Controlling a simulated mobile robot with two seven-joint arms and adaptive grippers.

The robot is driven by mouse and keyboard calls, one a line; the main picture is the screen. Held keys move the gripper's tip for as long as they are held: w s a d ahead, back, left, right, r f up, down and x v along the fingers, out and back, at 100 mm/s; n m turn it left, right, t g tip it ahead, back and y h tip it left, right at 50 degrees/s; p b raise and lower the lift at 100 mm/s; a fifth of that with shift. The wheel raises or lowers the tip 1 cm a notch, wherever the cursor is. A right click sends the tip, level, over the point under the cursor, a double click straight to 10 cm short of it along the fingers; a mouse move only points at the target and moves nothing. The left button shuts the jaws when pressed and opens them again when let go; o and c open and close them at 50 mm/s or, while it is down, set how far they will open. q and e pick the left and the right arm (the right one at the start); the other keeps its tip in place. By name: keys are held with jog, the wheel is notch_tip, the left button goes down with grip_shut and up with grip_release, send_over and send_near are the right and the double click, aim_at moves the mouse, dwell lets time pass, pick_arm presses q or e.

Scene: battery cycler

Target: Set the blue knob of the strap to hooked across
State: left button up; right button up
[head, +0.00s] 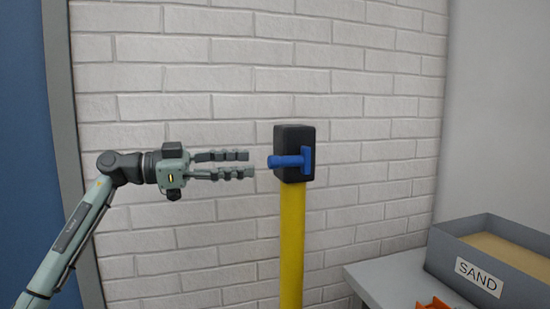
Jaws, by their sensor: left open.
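The blue knob (287,161) sticks out to the left from a blue plate on the front of a black box. The black box (294,136) sits on top of a yellow post (292,240). No strap can be made out across anything here. My left gripper (252,164) is level with the knob, its fingers pointing right. It is open and empty, with a small gap in the picture between its fingertips and the knob's end. My right gripper is not in view.
A grey bin of sand (484,280) labelled SAND stands on a grey table (390,282) at the lower right. An orange object (434,303) lies in front of it. A white brick wall (220,100) is behind the post. The space around the knob is clear.

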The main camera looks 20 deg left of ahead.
aim_at(268, 162)
pick_arm(q)
jog(key=x, duration=0.7)
jog(key=shift+s+d, duration=0.1)
jog(key=shift+d, duration=0.1)
jog(key=shift+c, duration=0.3)
grip_shut()
